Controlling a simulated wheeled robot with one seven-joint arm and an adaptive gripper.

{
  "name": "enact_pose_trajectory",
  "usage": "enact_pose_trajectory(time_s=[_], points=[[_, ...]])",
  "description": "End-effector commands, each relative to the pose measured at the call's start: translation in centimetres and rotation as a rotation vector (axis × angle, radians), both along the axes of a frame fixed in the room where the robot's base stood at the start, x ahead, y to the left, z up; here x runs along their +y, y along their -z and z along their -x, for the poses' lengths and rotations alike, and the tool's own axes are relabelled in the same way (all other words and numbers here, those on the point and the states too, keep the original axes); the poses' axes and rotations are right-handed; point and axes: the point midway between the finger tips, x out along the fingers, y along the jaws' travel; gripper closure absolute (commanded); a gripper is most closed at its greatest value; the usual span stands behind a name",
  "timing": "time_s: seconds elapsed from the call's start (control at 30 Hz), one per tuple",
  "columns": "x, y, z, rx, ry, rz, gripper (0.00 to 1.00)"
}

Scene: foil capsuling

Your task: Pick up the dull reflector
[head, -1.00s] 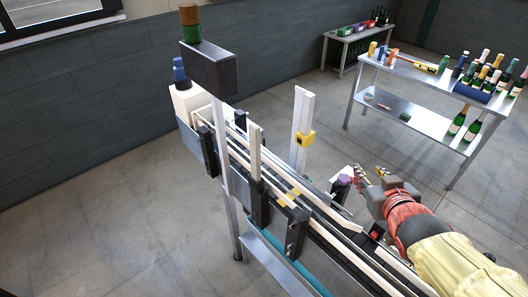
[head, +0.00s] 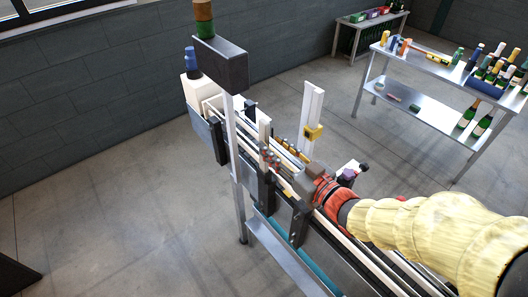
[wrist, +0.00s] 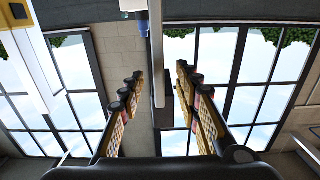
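I cannot make out the dull reflector for certain in either view. A yellow box (head: 313,132) is fixed on a white post (head: 312,105) beyond the conveyor; it also shows at the upper left of the wrist view (wrist: 18,12). My gripper (head: 286,153) is over the conveyor, close to a pale upright bar (head: 264,132). In the wrist view my gripper (wrist: 157,85) has its fingers wide apart, with nothing held between them. My gripper and arm hide part of the conveyor.
The conveyor (head: 321,235) runs diagonally under my arm. A metal post (head: 234,150) bearing a dark box (head: 220,62) stands on its near side. A bottle-laden table (head: 425,68) stands at the right. The floor at the left is mostly clear.

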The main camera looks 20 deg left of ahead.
Motion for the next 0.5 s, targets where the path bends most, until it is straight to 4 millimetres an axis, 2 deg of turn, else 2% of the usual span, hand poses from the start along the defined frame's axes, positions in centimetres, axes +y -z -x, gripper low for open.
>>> enact_pose_trajectory(time_s=[0.17, 0.4, 0.5], points=[[1.3, 0.2, -0.8, -0.001, 0.0, 0.0, 0.67], [4.2, 0.3, -2.4, 0.0, 0.0, 0.001, 0.67], [4.5, 0.2, -2.6, -0.001, 0.002, 0.0, 0.67]])
